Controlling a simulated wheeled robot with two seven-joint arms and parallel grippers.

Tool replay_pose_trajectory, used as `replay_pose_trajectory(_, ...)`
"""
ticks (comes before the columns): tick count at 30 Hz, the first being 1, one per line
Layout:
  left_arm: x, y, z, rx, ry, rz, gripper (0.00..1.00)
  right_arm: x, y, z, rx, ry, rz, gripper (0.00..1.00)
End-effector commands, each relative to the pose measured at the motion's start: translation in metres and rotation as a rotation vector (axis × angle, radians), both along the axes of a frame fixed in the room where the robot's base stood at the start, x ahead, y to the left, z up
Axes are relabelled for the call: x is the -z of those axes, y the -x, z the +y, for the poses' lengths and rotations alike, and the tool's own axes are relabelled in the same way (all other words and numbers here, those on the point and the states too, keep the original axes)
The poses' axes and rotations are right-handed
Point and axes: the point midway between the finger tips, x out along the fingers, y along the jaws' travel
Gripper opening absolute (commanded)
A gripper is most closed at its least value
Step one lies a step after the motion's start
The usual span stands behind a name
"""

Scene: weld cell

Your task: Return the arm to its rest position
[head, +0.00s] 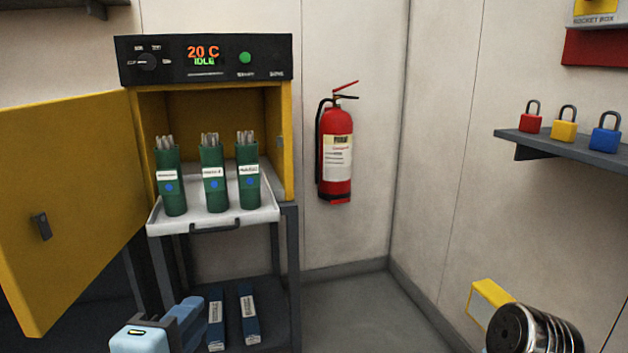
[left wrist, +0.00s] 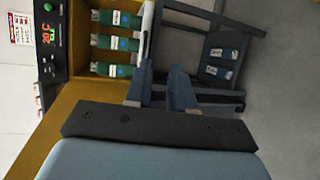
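My left gripper (head: 190,312) is low in the head view, in front of the oven stand and beside the two boxes on its lower shelf. In the left wrist view its two fingers (left wrist: 160,78) stand apart with nothing between them, so it is open and empty. The left arm behind it is mostly out of the frame. My right gripper does not show in either view.
The yellow oven (head: 288,140) has its door (head: 70,200) swung open to the left. Its pulled-out tray (head: 230,217) carries three green canisters (head: 214,180) of rods. A fire extinguisher (head: 337,150) hangs right. Padlocks (head: 564,128) stand on a wall shelf (head: 560,148).

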Motion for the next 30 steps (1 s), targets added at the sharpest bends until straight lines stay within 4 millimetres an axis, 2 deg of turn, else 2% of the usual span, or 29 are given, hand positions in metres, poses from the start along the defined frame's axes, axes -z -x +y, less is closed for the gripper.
replay_pose_trajectory(11, 0.042, -0.04, -0.005, 0.032, -0.171, 0.098, 0.23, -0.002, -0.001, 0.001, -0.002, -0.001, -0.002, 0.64)
replay_pose_trajectory(17, 0.091, -0.071, -0.008, 0.09, -0.326, 0.194, 0.23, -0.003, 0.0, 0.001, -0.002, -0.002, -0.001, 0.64)
replay_pose_trajectory(20, 0.128, -0.088, -0.01, 0.143, -0.423, 0.26, 0.23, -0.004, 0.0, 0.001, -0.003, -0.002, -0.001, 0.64)
replay_pose_trajectory(23, 0.18, -0.103, -0.012, 0.226, -0.535, 0.346, 0.23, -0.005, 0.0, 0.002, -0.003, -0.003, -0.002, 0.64)
replay_pose_trajectory(26, 0.253, -0.109, -0.014, 0.365, -0.659, 0.457, 0.23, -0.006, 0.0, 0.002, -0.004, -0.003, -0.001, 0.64)
replay_pose_trajectory(27, 0.286, -0.107, -0.015, 0.435, -0.704, 0.503, 0.23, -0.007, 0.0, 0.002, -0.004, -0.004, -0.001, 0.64)
replay_pose_trajectory(29, 0.334, -0.097, -0.017, 0.55, -0.759, 0.566, 0.23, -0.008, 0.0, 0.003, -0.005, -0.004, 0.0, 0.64)
replay_pose_trajectory(30, 0.366, -0.087, -0.018, 0.631, -0.787, 0.604, 0.23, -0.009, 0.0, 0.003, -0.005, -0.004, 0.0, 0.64)
